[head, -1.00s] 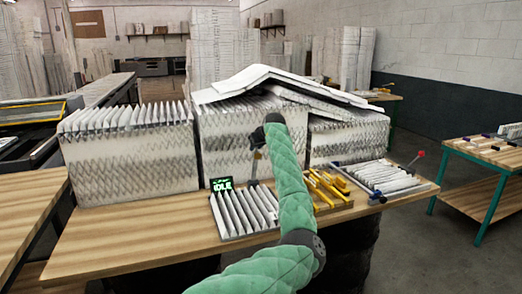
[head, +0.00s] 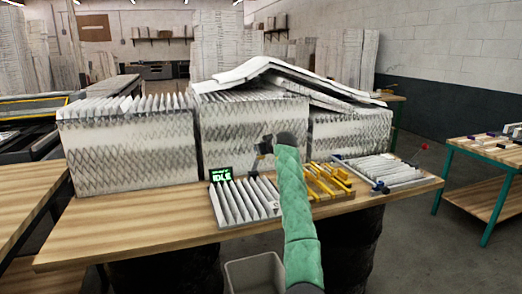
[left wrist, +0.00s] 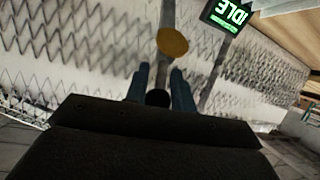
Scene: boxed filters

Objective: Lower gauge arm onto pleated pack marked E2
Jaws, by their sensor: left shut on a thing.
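A small white pleated pack (head: 243,203) lies on the wooden bench beside a black display (head: 221,175) with green IDLE text. No E2 mark is legible. My left gripper (head: 262,149) is at the end of the green-sleeved arm, above and behind the small pack. In the left wrist view its blue fingers (left wrist: 160,88) are shut around a dark round end, apparently the gauge arm's handle. A grey bar (left wrist: 167,14) and a yellow disc (left wrist: 172,42) show beyond the fingers; the pack under them is hidden. My right gripper is not in view.
Large pleated filter blocks (head: 130,150) stand along the back of the bench (head: 120,236), with loose sheets (head: 290,76) on top. Yellow fixtures (head: 328,181) and another pleated pack (head: 385,170) lie right of the arm. A grey bin (head: 256,275) is below the front edge.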

